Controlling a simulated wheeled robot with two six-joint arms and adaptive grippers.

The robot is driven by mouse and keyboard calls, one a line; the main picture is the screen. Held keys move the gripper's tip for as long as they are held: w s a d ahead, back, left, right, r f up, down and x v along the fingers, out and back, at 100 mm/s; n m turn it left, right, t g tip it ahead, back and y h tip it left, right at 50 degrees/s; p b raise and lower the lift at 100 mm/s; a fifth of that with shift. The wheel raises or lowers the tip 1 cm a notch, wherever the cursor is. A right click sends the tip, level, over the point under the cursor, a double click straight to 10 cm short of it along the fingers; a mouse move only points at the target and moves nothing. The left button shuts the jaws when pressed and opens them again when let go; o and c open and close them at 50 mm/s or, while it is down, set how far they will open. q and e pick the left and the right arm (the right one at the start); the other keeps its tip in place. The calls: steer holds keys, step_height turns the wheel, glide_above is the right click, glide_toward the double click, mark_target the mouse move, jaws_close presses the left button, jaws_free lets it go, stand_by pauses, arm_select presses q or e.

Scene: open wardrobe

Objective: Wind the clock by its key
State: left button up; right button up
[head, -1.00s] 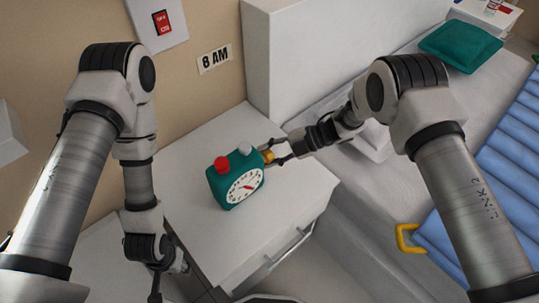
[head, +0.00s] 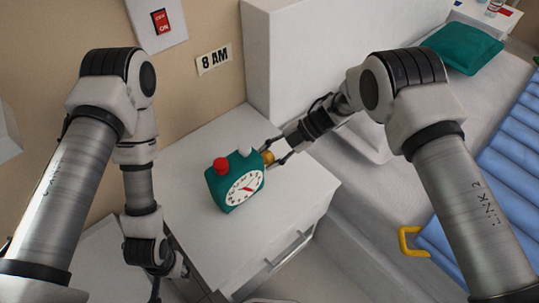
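The clock (head: 234,185) is a teal block with a white dial, a red button and a pale knob on top, standing upright on the white cabinet top (head: 190,200). Its gold key (head: 267,157) sticks out at the clock's right side. My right gripper (head: 267,155) reaches in from the right, with its fingertips apart on either side of the key. Whether they press on it is too small to tell. My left gripper (head: 155,292) hangs low at the left, in front of the cabinet, partly cut off by the bottom edge; its fingers do not show clearly.
An "8 AM" sign (head: 214,59) and a red switch (head: 161,21) are on the wall behind. A bed with a teal pillow (head: 464,47) and blue ribbed cover (head: 505,165) lies right. A drawer handle (head: 292,248) is on the cabinet front. The cabinet top around the clock is clear.

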steer(key=o, duration=1.2)
steer(key=shift+c, duration=0.2)
steer(key=v, duration=1.2)
